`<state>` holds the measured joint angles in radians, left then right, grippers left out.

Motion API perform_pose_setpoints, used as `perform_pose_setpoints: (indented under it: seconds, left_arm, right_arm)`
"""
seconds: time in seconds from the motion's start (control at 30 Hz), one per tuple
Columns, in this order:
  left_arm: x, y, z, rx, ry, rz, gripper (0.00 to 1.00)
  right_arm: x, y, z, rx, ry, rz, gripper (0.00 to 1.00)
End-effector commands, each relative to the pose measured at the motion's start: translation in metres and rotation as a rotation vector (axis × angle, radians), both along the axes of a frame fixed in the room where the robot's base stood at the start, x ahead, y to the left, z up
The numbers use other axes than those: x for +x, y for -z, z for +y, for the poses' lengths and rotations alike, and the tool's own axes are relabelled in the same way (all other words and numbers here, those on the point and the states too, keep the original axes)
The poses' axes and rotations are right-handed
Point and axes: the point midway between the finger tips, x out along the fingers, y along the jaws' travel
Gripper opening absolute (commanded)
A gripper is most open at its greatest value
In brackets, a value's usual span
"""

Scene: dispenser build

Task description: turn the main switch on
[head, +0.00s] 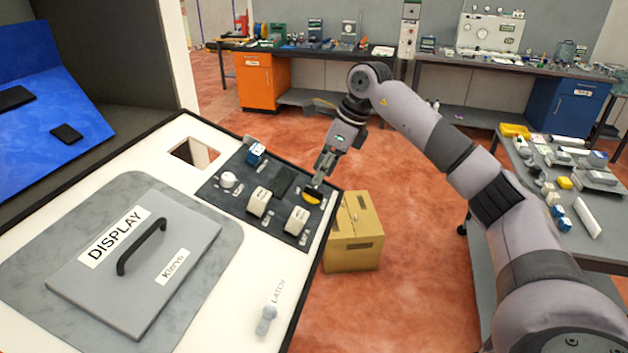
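A dark control panel (236,203) lies on the white top of the dispenser, in the middle of the head view. It carries a blue switch (256,152), a round white knob (228,180), two cream rocker-like blocks (258,201) and a yellow part (313,198) at its right edge. No readable label tells which is the main switch. My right gripper (317,182) points down at the panel's right edge, right above or touching the yellow part. Its fingers look close together, but their gap is too small to judge. My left gripper is out of view.
A grey lid marked DISPLAY (137,262) with a black handle lies left of the panel. A latch (266,318) sits at the front. A square hole (194,153) opens behind. A cardboard box (353,235) stands on the floor; a cluttered side table (570,190) is right.

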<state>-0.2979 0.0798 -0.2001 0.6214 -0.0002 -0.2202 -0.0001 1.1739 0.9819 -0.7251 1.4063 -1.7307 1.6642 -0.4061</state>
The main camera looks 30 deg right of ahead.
Motion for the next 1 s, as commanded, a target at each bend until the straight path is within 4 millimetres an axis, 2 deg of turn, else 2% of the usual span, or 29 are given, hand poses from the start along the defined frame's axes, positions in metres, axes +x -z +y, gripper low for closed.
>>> perform_pose_setpoints:
  seconds: [0.03,0.2,0.4,0.7,1.0]
  left_arm:
    - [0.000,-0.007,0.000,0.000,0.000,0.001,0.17]
    - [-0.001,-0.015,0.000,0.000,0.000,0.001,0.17]
    - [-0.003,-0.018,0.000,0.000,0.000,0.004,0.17]
    - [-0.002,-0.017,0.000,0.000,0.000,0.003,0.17]
    - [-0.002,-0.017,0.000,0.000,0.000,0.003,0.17]
  right_arm:
    - [0.002,0.007,0.003,0.000,0.000,0.004,0.30]
    - [0.011,0.033,0.009,0.000,-0.001,0.003,0.30]
    - [0.015,0.047,0.013,0.001,0.001,-0.001,0.30]
    - [0.016,0.049,0.013,0.001,0.001,-0.001,0.29]
    - [0.016,0.049,0.013,0.001,0.001,-0.001,0.09]
